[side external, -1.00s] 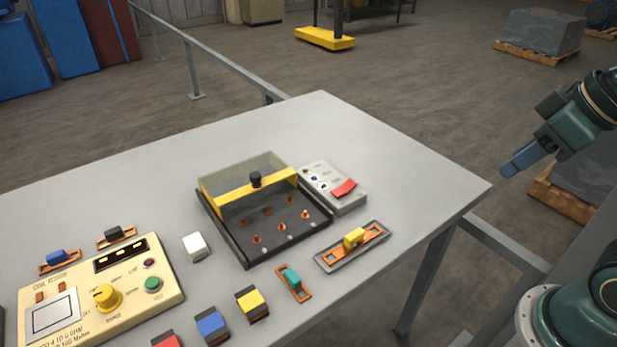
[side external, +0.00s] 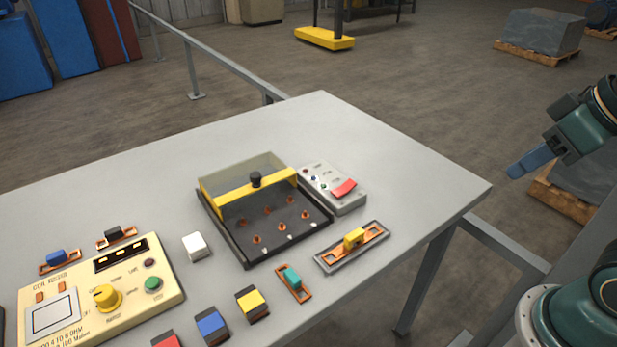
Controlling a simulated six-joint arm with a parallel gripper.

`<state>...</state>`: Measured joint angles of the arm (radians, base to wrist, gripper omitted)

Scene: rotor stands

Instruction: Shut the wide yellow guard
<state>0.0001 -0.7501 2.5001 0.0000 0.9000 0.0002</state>
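The wide yellow guard (side external: 233,196) is a clear cover with a yellow front bar and a black knob (side external: 256,179). It stands raised at the back of a dark tray (side external: 245,262), and several copper-coloured posts in the tray are exposed in front of it. My gripper (side external: 514,171) is at the right, beyond the table's right corner and well apart from the guard. Its blue fingers are seen from the side, one hiding the other, so I cannot tell whether they are open.
A grey box with a red switch (side external: 344,188) stands right of the tray. A yellow block on a grey-framed holder (side external: 353,238), a teal piece (side external: 292,278) and coloured blocks lie in front. A cream tester (side external: 165,288) is at left. The back of the table (side external: 300,120) is clear.

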